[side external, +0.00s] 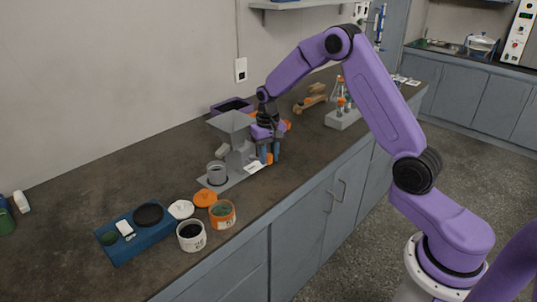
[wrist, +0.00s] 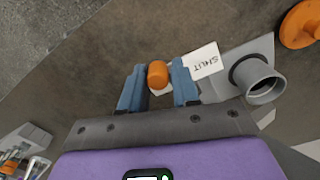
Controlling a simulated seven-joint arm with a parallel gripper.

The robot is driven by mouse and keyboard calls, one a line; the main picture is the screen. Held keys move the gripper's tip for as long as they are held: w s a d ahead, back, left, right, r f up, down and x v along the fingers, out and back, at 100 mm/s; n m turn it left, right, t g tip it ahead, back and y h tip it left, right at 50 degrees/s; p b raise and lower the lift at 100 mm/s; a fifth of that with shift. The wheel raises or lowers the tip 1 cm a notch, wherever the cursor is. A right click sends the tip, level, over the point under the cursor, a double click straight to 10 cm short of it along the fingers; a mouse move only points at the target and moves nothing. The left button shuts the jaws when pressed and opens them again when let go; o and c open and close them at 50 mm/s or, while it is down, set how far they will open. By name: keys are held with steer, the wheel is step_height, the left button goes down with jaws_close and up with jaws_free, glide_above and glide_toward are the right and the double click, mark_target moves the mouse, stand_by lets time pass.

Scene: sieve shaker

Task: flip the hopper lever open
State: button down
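The grey hopper (side external: 232,124) stands on a grey base on the counter, with a funnel top. Its lever ends in an orange knob (wrist: 158,74), which shows in the wrist view between the two blue fingers of my gripper (wrist: 158,68). The fingers stand apart, one on each side of the knob, with narrow gaps; I see no firm contact. A white label reading SHUT (wrist: 203,61) lies just right of the knob. In the side view my gripper (side external: 270,155) points down at the right side of the hopper. The lever's arm is mostly hidden.
A grey cup (side external: 216,173) sits under the hopper spout. White and orange jars (side external: 191,236), lids and a blue tray (side external: 140,238) stand in front left. A purple bin (side external: 232,105), a wooden tool and a flask rack (side external: 343,119) are behind. The counter's front edge is close by.

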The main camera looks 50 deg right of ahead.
steer(key=shift+w+d, duration=0.1)
steer(key=shift+d, duration=0.05)
steer(key=shift+w+d+n, duration=0.15)
steer(key=shift+d+n, duration=0.1)
steer(key=shift+n, duration=0.35)
steer(key=c, duration=0.9)
jaws_free()
steer(key=shift+r, duration=0.1)
step_height(320, 180, up, 17)
steer(key=shift+a+r, duration=0.15)
